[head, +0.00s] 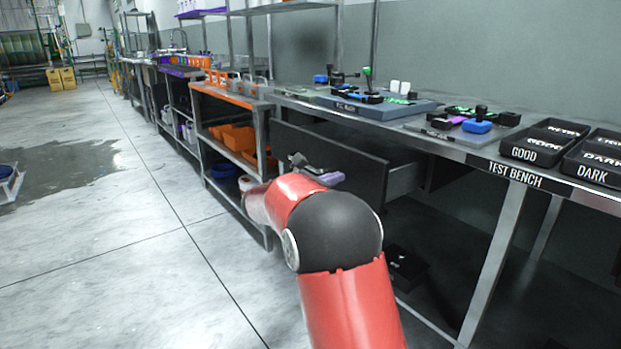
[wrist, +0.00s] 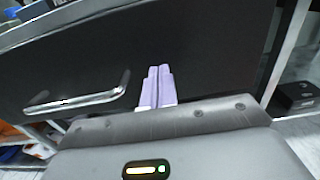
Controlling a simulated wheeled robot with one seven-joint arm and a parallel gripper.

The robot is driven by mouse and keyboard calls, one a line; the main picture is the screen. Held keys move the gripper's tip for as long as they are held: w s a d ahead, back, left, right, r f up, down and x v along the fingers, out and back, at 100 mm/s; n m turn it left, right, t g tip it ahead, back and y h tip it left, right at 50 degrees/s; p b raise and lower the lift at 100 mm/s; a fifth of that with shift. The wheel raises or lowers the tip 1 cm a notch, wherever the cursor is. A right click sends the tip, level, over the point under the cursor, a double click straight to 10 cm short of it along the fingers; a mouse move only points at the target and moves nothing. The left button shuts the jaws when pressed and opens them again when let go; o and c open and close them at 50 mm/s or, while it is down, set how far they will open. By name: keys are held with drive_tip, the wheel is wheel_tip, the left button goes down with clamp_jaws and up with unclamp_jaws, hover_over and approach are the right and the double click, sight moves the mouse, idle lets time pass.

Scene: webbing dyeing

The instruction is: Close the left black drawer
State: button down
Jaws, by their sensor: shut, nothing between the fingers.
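The black drawer (head: 335,155) under the test bench is pulled out, and its side wall shows behind its front panel in the head view. Its black front (wrist: 190,50) fills most of the wrist view. A silver bar handle (wrist: 80,104) is on that front, to the left of my fingers. My gripper (wrist: 157,72) has two light purple fingers pressed together, with nothing between them, pointing at the drawer front right of the handle. In the head view my gripper (head: 331,178) is in front of the drawer. I cannot tell whether the fingertips touch the front.
The test bench (head: 465,152) carries black trays marked GOOD (head: 538,143) and DARK (head: 597,160), plus several small devices. A shelf unit with orange bins (head: 238,137) stands left of the drawer. A dark box (head: 405,268) is below the bench. The floor at left is mostly open.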

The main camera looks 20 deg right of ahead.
drive_tip(key=p+x, duration=0.3)
drive_tip(key=x, duration=1.2)
drive_tip(key=shift+w+d+p, duration=0.1)
drive_tip(key=shift+d+p, duration=0.1)
drive_tip(key=shift+p, duration=0.1)
drive_tip(key=shift+w+d, duration=0.1)
drive_tip(key=shift+d, duration=0.15)
drive_tip(key=shift+d+r, duration=0.1)
drive_tip(key=shift+r, duration=0.05)
drive_tip(key=shift+a, duration=0.25)
drive_tip(key=v, duration=1.4)
drive_tip(key=shift+b, duration=0.3)
